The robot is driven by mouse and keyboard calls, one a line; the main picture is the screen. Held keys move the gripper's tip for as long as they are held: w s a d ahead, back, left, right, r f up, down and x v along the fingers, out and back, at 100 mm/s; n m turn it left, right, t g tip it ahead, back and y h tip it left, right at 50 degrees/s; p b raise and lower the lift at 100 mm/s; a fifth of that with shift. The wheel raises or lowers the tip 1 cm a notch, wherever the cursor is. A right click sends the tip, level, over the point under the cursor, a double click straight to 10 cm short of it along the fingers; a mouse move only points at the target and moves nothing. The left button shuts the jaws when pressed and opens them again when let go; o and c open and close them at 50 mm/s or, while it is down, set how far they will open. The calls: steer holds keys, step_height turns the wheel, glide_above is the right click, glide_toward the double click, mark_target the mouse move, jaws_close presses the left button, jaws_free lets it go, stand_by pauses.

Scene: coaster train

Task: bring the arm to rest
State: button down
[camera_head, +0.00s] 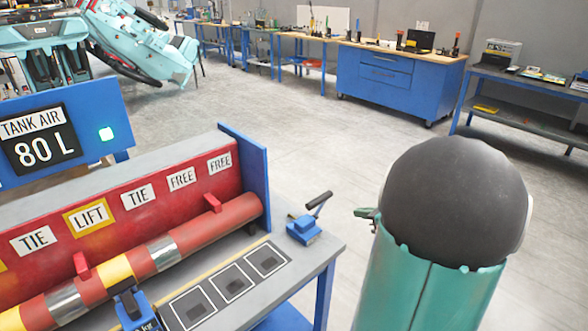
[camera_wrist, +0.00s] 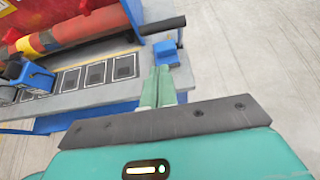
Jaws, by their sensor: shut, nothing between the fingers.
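My gripper (camera_wrist: 158,76) shows in the wrist view with its two green fingers together and nothing between them. From that view its tips appear just in front of a blue block with a black lever (camera_wrist: 167,52) at the bench end; I cannot tell whether they touch. In the head view my green arm with its black round joint stands at the right and hides most of the gripper. The blue block (camera_head: 303,231) sits there on the grey bench (camera_head: 325,246), left of my arm.
A red pipe with yellow and silver bands (camera_head: 196,230) lies along the bench under TIE, LIFT and FREE labels. Another blue block (camera_head: 133,306) and a row of dark square pads (camera_head: 229,284) are in front. Open floor (camera_head: 290,130) reaches blue workbenches (camera_head: 390,80) behind.

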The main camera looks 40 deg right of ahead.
steer(key=w+a+r+n+g+y, duration=0.1)
steer(key=a+r+n+g+y, duration=0.15)
steer(key=a+n, duration=0.7)
steer(key=w+a+r+n+g+y, duration=0.1)
steer(key=w+a+r+n+g, duration=0.15)
steer(key=a+n, duration=0.7)
steer(key=s+a+r+n+h, duration=0.1)
steer(key=s+a+n, duration=0.3)
steer(key=a+n, duration=0.4)
steer(key=s+a+r+n+g+h, duration=0.1)
steer(key=s+a+n+h, duration=0.2)
steer(key=s+a+n, duration=0.2)
steer(key=a+n, duration=0.3)
steer(key=a, duration=0.2)
steer(key=shift+s+r+g, duration=0.15)
steer(key=shift+r+g, duration=0.1)
steer(key=shift+g, duration=0.05)
